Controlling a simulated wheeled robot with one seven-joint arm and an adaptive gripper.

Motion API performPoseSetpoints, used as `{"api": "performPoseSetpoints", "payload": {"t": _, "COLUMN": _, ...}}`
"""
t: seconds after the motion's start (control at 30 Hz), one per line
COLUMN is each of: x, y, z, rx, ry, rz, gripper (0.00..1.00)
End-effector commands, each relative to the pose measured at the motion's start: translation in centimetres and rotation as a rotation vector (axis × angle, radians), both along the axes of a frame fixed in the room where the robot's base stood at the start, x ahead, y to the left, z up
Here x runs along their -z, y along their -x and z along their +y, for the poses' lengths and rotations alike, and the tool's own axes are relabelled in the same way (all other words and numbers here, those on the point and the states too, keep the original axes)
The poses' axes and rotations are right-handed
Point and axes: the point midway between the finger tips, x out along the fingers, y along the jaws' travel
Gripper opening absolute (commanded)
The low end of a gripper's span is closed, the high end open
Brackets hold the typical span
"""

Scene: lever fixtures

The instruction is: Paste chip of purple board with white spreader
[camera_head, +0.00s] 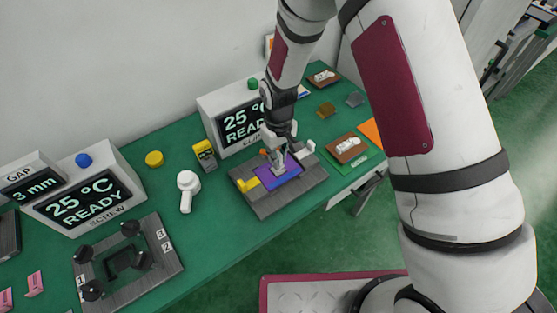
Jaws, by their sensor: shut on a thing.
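The purple board (290,174) lies in a grey fixture (270,206) with a yellow clamp block (248,184) at its left and a pale block at its right. My gripper (276,157) points down over the board and is shut on a small pale piece, which looks like the white spreader (280,169). The spreader's lower end is at or just above the board; I cannot tell if it touches. The chip is hidden or too small to make out.
A display box (226,102) reading 25 °C READY stands behind the fixture. A white round-headed tool (187,188) and a yellow device (204,154) are to the left. A brown-topped board (347,148) lies to the right. A dark knobbed fixture (160,250) is at front left.

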Motion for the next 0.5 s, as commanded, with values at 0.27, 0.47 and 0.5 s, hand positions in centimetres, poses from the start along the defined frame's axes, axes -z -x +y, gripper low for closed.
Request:
{"api": "performPoseSetpoints", "payload": {"t": 0.27, "x": -2.7, "y": 0.1, "z": 0.0, "rx": 0.000, "ry": 0.000, "rz": 0.000, "gripper": 0.00}}
{"api": "performPoseSetpoints", "payload": {"t": 0.47, "x": -4.5, "y": 0.0, "z": 0.0, "rx": 0.001, "ry": 0.000, "rz": -0.001, "gripper": 0.00}}
{"api": "performPoseSetpoints", "payload": {"t": 0.5, "x": -4.8, "y": 0.0, "z": 0.0, "rx": 0.001, "ry": 0.000, "rz": -0.001, "gripper": 0.00}}
